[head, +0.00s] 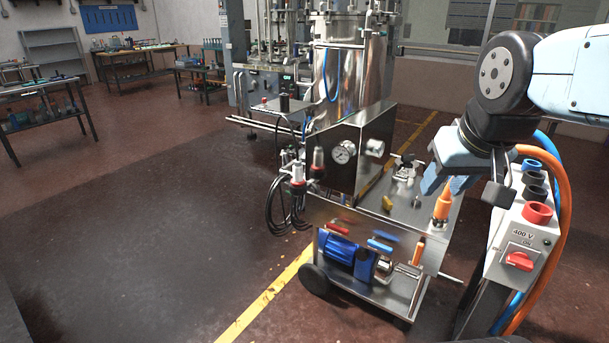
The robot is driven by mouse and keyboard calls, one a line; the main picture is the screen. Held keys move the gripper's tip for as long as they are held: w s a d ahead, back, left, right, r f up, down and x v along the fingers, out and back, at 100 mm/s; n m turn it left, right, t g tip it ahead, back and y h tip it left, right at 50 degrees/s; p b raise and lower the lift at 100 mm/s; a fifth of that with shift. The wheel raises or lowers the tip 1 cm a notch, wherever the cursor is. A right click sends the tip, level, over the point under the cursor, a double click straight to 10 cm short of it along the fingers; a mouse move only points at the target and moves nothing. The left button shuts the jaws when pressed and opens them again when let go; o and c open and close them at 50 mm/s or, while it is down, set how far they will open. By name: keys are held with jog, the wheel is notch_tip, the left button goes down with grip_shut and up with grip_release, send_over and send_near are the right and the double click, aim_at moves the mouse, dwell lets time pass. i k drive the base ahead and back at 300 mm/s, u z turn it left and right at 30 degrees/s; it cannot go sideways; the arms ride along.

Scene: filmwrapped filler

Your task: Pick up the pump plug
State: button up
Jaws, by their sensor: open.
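An orange plug-like piece (442,208), which I take to be the pump plug, stands roughly upright at the right side of the steel cart's top (400,205). My gripper (462,187) is open and points down just above and around its upper end. The gripper's light blue parts hide some of that end. I cannot tell whether a finger touches it. Nothing shows as lifted.
A 400 V socket box (520,235) with a red switch and thick orange and blue cables stands close on the right. A steel box with a gauge (343,152) rises on the cart's left. Open floor (150,200) lies to the left.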

aim_at(298, 180)
jog(key=i, duration=0.85)
jog(key=u, duration=0.05)
